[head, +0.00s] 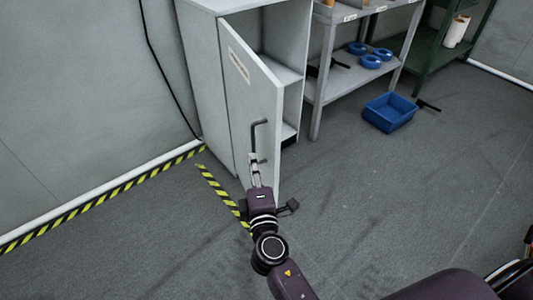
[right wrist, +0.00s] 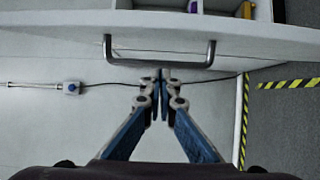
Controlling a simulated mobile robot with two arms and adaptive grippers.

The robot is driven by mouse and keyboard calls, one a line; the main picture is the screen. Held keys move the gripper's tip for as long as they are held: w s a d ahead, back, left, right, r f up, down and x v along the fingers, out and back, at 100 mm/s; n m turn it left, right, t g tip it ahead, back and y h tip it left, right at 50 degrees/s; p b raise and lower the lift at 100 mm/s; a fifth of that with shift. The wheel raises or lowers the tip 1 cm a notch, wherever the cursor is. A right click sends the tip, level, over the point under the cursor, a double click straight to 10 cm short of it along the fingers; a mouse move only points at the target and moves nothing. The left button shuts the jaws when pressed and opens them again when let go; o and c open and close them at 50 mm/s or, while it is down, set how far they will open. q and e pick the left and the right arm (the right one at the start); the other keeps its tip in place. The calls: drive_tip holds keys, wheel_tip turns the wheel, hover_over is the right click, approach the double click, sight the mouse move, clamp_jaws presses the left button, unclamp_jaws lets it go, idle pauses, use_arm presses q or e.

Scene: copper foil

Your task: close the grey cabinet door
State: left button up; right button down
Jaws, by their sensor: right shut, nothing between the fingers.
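The grey cabinet (head: 203,70) stands against the wall in the head view. Its door (head: 262,98) is partly open, swung out toward me, with shelves showing behind its free edge. A dark bar handle (head: 254,132) is on the door's outer face. My right gripper (head: 253,158) is shut and empty, in front of the door at the handle's lower part. In the right wrist view, the closed fingertips (right wrist: 161,76) are just below the handle bar (right wrist: 160,64); whether they touch it I cannot tell. My left gripper is not in view.
A grey shelf rack (head: 322,62) with blue bowls (head: 370,61) stands right of the cabinet. A blue bin (head: 390,112) lies on the floor before it. Yellow-black tape (head: 222,196) marks the floor by the cabinet. A black cable hangs on the wall. The floor at right is mostly clear.

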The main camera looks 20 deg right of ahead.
sight(268, 156)
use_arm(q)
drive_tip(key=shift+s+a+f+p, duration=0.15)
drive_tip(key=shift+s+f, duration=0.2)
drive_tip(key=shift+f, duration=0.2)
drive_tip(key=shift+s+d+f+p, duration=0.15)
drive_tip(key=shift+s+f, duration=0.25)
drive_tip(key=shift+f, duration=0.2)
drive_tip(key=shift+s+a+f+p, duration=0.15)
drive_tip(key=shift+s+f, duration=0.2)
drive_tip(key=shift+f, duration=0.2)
use_arm(e)
drive_tip(key=shift+w+d, duration=0.25)
drive_tip(key=shift+d, duration=0.8)
drive_tip(key=shift+w+d, duration=0.25)
drive_tip(key=shift+d, duration=0.75)
drive_tip(key=shift+d, duration=0.15)
